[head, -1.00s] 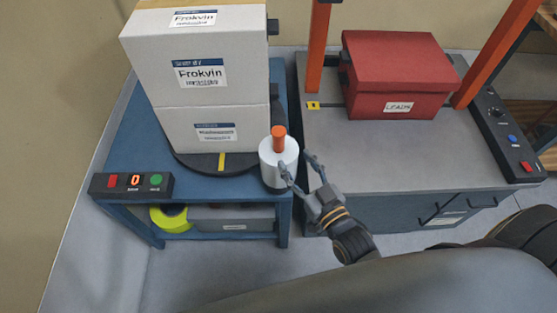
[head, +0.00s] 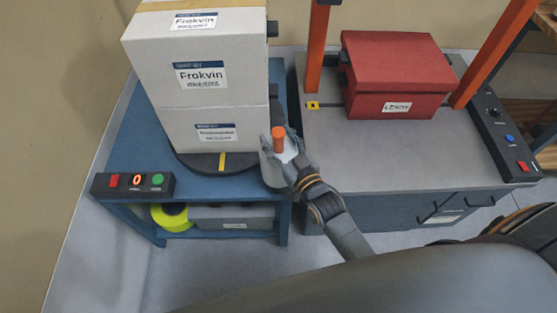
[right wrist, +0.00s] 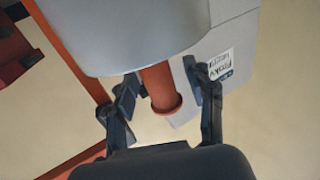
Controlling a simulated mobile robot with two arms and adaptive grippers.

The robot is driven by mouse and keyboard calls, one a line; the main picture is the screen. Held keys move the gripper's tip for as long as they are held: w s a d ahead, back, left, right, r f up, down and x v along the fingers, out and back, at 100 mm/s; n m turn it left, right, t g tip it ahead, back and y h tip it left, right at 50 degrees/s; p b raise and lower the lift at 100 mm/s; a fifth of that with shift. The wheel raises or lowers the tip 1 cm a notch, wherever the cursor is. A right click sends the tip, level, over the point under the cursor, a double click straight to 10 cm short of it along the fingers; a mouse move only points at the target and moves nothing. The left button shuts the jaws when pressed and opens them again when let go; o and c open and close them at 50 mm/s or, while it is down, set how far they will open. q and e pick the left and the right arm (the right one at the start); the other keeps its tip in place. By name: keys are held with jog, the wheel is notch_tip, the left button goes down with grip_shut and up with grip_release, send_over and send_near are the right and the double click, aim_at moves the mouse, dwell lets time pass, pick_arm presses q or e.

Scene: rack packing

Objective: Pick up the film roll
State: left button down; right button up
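The film roll is a white cylinder (head: 271,175) with an orange core (head: 279,143) sticking up from its top. It stands upright at the right front corner of the blue table (head: 120,158). My right gripper (head: 281,147) is at the top of the roll, with its fingers on either side of the core. In the right wrist view, the white body (right wrist: 125,40) fills the top and the orange core (right wrist: 160,88) lies between the spread fingers, with gaps showing beside it. Part of the roll is hidden by the gripper. My left gripper is not in view.
White Frokvin boxes (head: 215,104) are stacked on a dark turntable (head: 185,162) close to the roll's left. A button panel (head: 133,184) is on the front left edge. A grey bench (head: 400,150) with a red box (head: 395,75) and orange posts stands to the right.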

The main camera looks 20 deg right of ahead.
grip_shut()
notch_tip(320, 180, up, 10)
jog(key=shift+r+p, duration=0.1)
jog(key=shift+p, duration=0.35)
jog(key=shift+r+p, duration=0.6)
jog(key=shift+r, duration=0.1)
notch_tip(320, 180, up, 8)
jog(key=p, duration=0.8)
jog(key=shift+f, duration=0.2)
